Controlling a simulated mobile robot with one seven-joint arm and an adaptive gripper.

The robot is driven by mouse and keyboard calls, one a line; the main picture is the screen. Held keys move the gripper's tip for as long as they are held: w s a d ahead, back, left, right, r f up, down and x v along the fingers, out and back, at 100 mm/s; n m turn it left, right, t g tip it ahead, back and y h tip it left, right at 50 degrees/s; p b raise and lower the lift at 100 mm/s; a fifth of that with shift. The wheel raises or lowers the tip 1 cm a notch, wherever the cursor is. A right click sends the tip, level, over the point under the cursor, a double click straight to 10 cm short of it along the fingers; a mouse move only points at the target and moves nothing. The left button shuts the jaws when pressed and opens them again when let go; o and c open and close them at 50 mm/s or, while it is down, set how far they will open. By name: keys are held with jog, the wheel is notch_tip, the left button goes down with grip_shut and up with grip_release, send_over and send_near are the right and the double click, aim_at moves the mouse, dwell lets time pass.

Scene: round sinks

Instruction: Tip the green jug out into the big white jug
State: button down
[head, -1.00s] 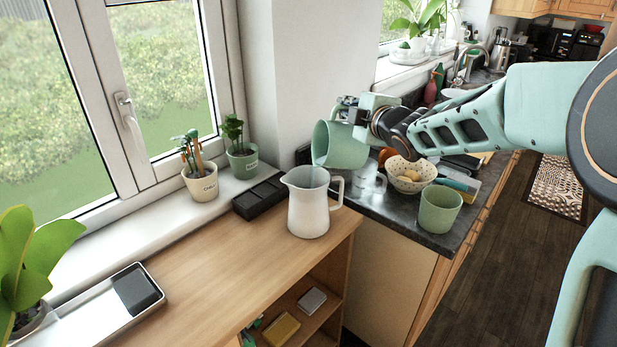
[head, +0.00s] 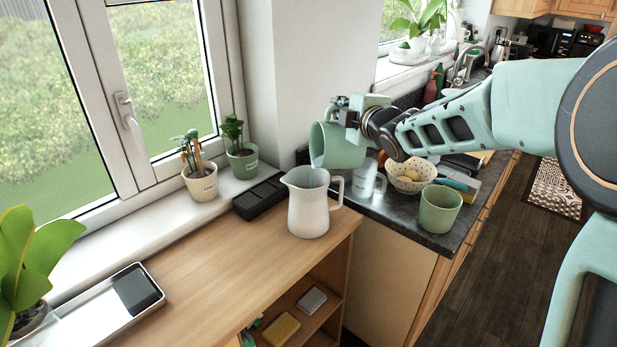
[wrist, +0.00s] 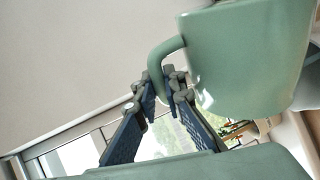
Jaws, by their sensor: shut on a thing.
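The green jug (head: 342,147) is tipped well over to the left in the head view, its mouth facing left. Its lower lip is just above the mouth of the big white jug (head: 308,210). A pale bluish streak shows between the lip and that mouth. The white jug stands upright on the wooden top, its spout to the left and handle to the right. My gripper (head: 347,108) is shut on the green jug's handle. The wrist view shows the fingers (wrist: 166,88) closed around the handle beside the green jug (wrist: 250,60). The inside of the white jug is mostly hidden.
A green cup (head: 439,209), a spotted bowl (head: 408,178) with food and a glass mug (head: 365,180) stand on the dark counter to the right.

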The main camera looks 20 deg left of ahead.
jog(key=shift+s+a+n, duration=0.25)
jog(key=shift+a+n, duration=0.05)
jog(key=shift+a, duration=0.1)
jog(key=shift+d, duration=0.1)
jog(key=d, duration=0.1)
jog(key=w+d+m, duration=0.2)
jog(key=shift+w+d+f, duration=0.2)
jog(key=shift+f, duration=0.05)
jog(key=shift+w+d+f, duration=0.1)
jog(key=shift+w, duration=0.1)
jog(key=shift+w+d+m+y, duration=0.3)
jog(key=shift+w+d+m, duration=0.1)
jog(key=shift+d+m, duration=0.25)
jog(key=w+d+f+m+y, duration=0.3)
jog(key=w+d+f+m, duration=0.4)
jog(key=m, duration=0.5)
jog(key=shift+d+f, duration=1.2)
jog(key=shift+d, duration=0.25)
